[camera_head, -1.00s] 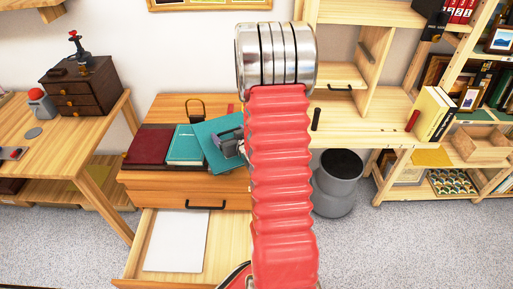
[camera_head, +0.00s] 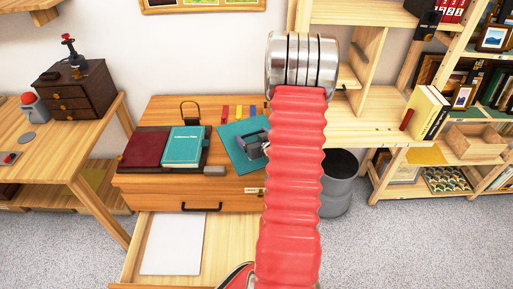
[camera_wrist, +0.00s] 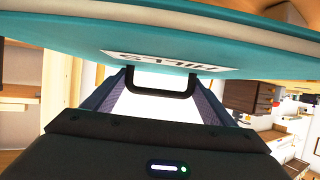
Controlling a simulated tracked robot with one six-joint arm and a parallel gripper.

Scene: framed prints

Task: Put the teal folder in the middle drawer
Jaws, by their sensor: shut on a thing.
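The teal folder (camera_head: 234,134) is held by my gripper (camera_head: 254,143) above the right part of the wooden cabinet top. My gripper is shut on it. In the wrist view the teal folder (camera_wrist: 200,38) spans the top of the picture, with a white label and dark lettering, at the fingertips. A drawer (camera_head: 222,248) below the cabinet's closed top drawer (camera_head: 150,191) is pulled open, with a white sheet or folder (camera_head: 172,244) lying at its left. My arm hides the right side of this drawer and of the cabinet.
A dark red book (camera_head: 144,149) and a teal book (camera_head: 186,147) lie on a dark tray, with a small grey block (camera_head: 214,170) beside it. Coloured strips (camera_head: 238,111) lie behind the folder. A grey bin (camera_head: 338,185) stands right of the cabinet.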

